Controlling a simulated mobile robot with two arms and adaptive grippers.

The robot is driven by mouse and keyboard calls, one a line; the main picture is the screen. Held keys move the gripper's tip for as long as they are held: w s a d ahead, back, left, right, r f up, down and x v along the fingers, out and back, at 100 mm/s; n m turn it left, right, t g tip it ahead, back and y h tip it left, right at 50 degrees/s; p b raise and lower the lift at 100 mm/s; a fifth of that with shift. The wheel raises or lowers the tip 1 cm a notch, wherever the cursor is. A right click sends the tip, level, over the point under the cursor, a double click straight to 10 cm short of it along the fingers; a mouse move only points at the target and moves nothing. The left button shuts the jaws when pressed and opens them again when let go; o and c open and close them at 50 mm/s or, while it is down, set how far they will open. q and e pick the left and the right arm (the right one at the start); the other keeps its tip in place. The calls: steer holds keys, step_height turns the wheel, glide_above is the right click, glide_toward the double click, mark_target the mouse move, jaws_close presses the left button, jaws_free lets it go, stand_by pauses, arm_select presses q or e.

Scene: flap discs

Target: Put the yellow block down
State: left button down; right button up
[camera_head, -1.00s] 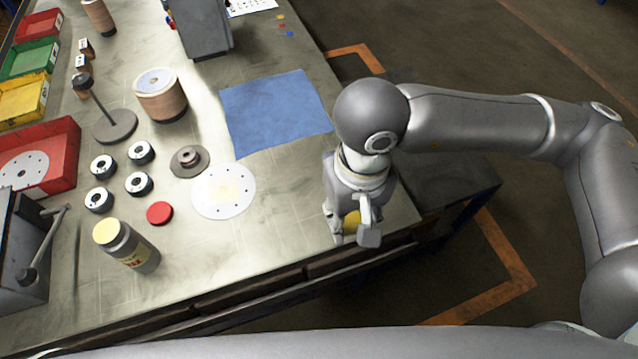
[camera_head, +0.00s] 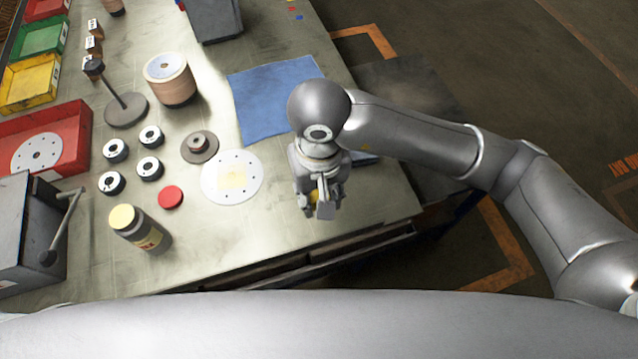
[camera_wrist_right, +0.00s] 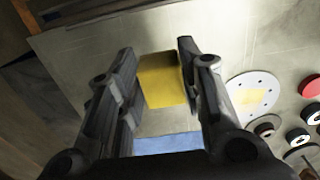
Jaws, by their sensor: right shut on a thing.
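My right gripper (camera_head: 323,205) hangs over the front right part of the grey workbench (camera_head: 380,205), right of the white disc. It is shut on the yellow block (camera_head: 317,195), which is mostly hidden by the fingers in the head view. In the right wrist view, the yellow block (camera_wrist_right: 162,80) sits between the two fingers of my right gripper (camera_wrist_right: 156,58), with bare bench top behind it. I cannot tell how far the block is above the bench. My left gripper is not in view.
A white perforated disc (camera_head: 232,178) lies left of the gripper, and a blue mat (camera_head: 262,95) lies behind. A red cap (camera_head: 170,197), a yellow-lidded jar (camera_head: 140,230) and several small rings stand further left. The bench's front edge is close; bare bench surrounds the gripper.

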steer(key=w+f+p, duration=0.1)
steer(key=w+f, duration=0.1)
steer(key=f, duration=0.1)
steer(key=w+f+p, duration=0.1)
steer(key=w+f, duration=0.2)
steer(key=shift+w+f, duration=0.1)
steer(key=shift+w, duration=0.15)
steer(key=shift+f+p, duration=0.8)
steer(key=shift+f, duration=0.65)
steer(key=shift+f, duration=0.1)
steer(key=shift+f, duration=0.1)
steer(key=o, duration=1.1)
